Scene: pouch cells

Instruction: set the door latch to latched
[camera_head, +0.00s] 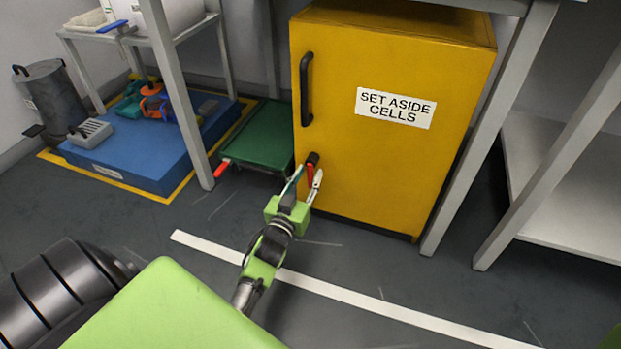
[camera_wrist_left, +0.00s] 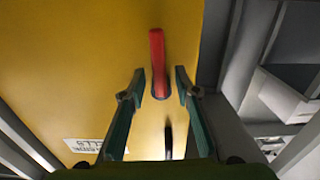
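The yellow cabinet (camera_head: 350,165) has a closed-looking door with a "SET ASIDE CELLS" label (camera_head: 395,107). Its latch is a red lever (camera_head: 310,174) below a black knob (camera_head: 313,158), hanging roughly straight down in the head view. In the left wrist view the red lever (camera_wrist_left: 157,55) stands roughly upright. My left gripper (camera_head: 307,177) is open at the latch. In the left wrist view its fingertips (camera_wrist_left: 159,76) lie on either side of the lever, with gaps showing on both sides. My right gripper is not in view.
A black door handle (camera_head: 306,88) is above the latch. A green cart (camera_head: 262,138) with a red-tipped lever (camera_head: 222,168) stands left of the cabinet. A blue platform (camera_head: 150,150) and a grey bin (camera_head: 50,95) are farther left. Table legs (camera_head: 495,125) stand right of the cabinet.

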